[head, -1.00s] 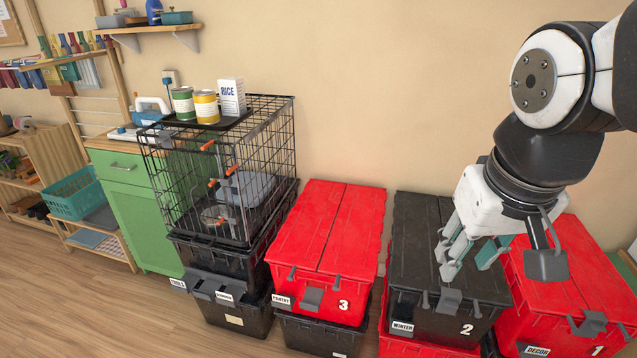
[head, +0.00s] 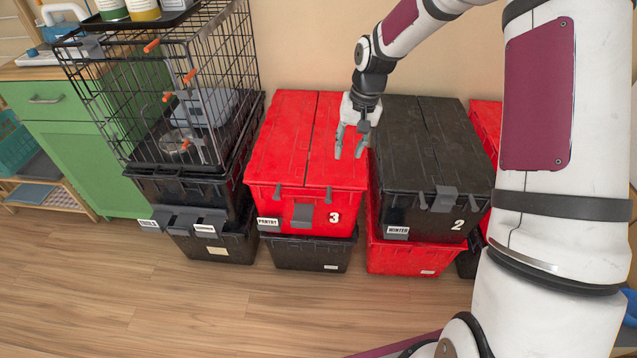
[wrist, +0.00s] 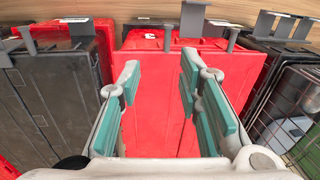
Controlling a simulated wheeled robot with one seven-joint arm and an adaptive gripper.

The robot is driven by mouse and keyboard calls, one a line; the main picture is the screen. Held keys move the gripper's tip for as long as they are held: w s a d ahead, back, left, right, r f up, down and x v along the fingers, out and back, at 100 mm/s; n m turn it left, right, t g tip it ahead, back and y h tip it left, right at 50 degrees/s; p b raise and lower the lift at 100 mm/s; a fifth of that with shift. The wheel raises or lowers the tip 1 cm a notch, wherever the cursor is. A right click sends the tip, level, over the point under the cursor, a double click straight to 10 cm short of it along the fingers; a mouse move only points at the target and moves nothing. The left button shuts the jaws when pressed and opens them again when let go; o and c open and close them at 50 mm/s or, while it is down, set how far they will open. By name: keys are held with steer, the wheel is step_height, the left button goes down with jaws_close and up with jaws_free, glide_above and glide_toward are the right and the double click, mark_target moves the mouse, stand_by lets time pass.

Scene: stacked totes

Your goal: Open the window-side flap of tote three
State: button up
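Tote three (head: 282,135) is red, with a "PANTRY" label and a white "3" on its front. A seam running front to back divides its lid into a left flap (head: 279,144) and a right flap (head: 326,120). Both flaps lie flat and closed. A grey latch (head: 302,215) hangs at its front. No window shows, so I cannot tell which flap is window-side. My gripper (head: 349,156) points down over the right flap near its right edge, empty. In the wrist view, my gripper (wrist: 160,68) has its fingers wide apart above the red lid (wrist: 157,100); contact is unclear.
Black tote two (head: 465,150) stands close on the right, stacked on a red tote (head: 400,258). A black tote (head: 310,255) sits under tote three. A wire cage (head: 180,95) on black totes stands at left. The wooden floor in front is clear.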

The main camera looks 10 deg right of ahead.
glide_toward(329, 193)
steer(key=shift+m+y, duration=0.3)
steer(key=f, duration=0.2)
steer(key=f+b, duration=0.1)
steer(key=f, duration=0.2)
steer(key=f+b, duration=0.1)
steer(key=f, duration=0.2)
steer(key=shift+w+a+f, duration=0.1)
steer(key=shift+w+a, duration=0.2)
steer(key=shift+a, duration=0.1)
jaws_close()
